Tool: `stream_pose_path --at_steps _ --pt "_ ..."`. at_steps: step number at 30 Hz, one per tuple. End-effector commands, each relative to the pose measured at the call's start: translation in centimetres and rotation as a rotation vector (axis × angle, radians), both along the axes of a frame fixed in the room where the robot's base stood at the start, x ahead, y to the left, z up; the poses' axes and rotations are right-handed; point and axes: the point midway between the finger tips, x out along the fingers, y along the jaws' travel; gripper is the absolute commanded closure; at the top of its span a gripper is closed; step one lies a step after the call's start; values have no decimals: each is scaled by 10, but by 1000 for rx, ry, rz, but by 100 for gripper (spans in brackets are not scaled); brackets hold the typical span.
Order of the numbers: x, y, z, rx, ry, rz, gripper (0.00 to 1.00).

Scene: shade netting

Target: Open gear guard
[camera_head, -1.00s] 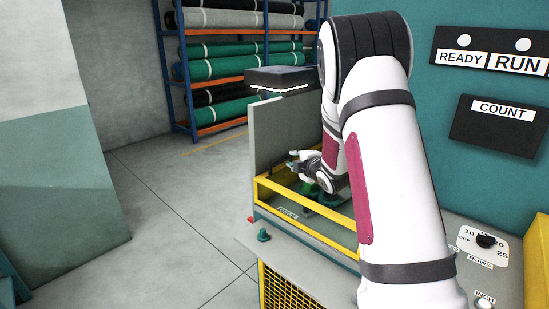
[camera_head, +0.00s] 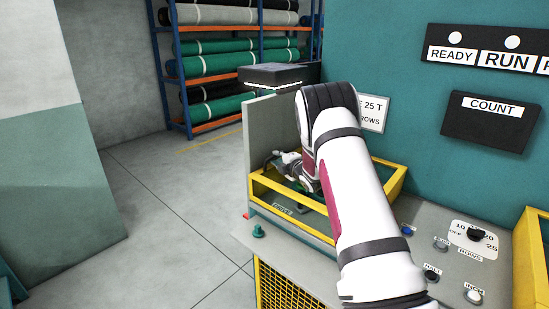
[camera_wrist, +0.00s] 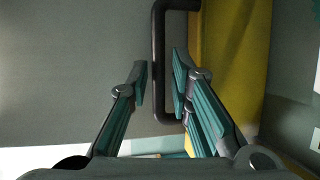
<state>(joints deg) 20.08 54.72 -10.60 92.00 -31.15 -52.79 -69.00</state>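The likely gear guard is a yellow-framed box (camera_head: 312,226) with an upright grey panel (camera_head: 262,125) at its far left side, on the machine bench. In the wrist view, a black bar handle (camera_wrist: 158,70) stands in front of a grey surface (camera_wrist: 70,70) beside a yellow face (camera_wrist: 232,70). My gripper (camera_wrist: 160,80) is open, with one finger on each side of the bar as seen from the wrist. I see a gap to the left finger; contact on the right is unclear. In the head view my gripper (camera_head: 284,162) is beside the grey panel, partly hidden by my wrist.
A control panel with a rows dial (camera_head: 474,236) and several buttons is at the right. A black count box (camera_head: 491,124) hangs on the teal wall. A rack of rolled netting (camera_head: 218,66) stands behind. The floor (camera_head: 165,220) at left is clear.

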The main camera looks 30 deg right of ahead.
Motion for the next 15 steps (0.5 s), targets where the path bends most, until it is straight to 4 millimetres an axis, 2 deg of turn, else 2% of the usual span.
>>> stream_pose_path --at_steps 6,15 --pt "25 -1 -5 1 -1 0 80" --pt "31 -1 -6 1 0 0 80"
